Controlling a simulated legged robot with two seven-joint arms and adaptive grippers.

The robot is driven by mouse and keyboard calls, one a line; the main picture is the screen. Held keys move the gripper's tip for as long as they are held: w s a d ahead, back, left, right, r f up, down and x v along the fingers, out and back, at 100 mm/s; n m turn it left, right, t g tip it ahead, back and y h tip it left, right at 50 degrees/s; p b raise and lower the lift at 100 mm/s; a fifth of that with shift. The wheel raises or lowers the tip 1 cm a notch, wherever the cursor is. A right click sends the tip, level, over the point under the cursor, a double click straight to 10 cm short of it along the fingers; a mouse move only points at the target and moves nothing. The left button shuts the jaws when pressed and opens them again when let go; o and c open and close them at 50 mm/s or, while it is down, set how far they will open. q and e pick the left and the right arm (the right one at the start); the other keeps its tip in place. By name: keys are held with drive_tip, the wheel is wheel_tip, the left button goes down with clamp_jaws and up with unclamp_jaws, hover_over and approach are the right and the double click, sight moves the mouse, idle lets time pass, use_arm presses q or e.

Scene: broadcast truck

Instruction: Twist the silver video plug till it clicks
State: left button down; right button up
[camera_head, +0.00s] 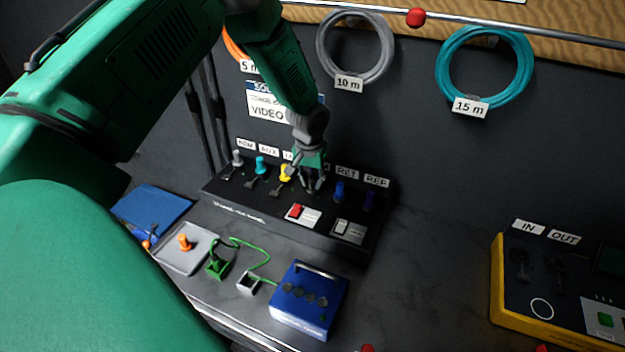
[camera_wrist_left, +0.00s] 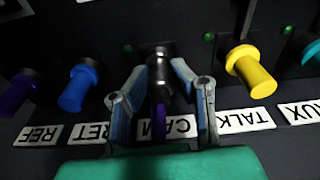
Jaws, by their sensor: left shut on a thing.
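My left gripper (camera_head: 310,178) reaches down to the black sloped connector panel (camera_head: 235,208), at the socket between the yellow plug and the RET label. In the left wrist view, the gripper (camera_wrist_left: 160,72) has its two blue-grey fingers on either side of a dark metallic plug (camera_wrist_left: 159,80) with a purple tail, above the CAM label (camera_wrist_left: 182,127). It is shut on this plug, which sits at the panel. In the head view the fingers hide most of the plug. Whether it is fully locked cannot be seen. My right gripper is not in view.
Close neighbours are a yellow plug (camera_wrist_left: 252,75) and blue plug (camera_wrist_left: 80,86), with a purple plug (camera_wrist_left: 18,95) beyond. A grey plug (camera_head: 237,158) and cyan plug (camera_head: 260,165) stand left. A blue box (camera_head: 309,298) and grey tray (camera_head: 188,252) lie in front.

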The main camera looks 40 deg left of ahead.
use_arm(q)
drive_tip(key=m, duration=0.2)
drive_tip(key=shift+m+p, duration=0.4)
drive_tip(key=shift+m, duration=0.3)
drive_tip(key=shift+h, duration=0.3)
drive_tip(key=m, duration=0.3)
drive_tip(key=shift+m, duration=0.3)
drive_tip(key=shift+m, duration=0.4)
drive_tip(key=c, duration=1.3)
unclamp_jaws()
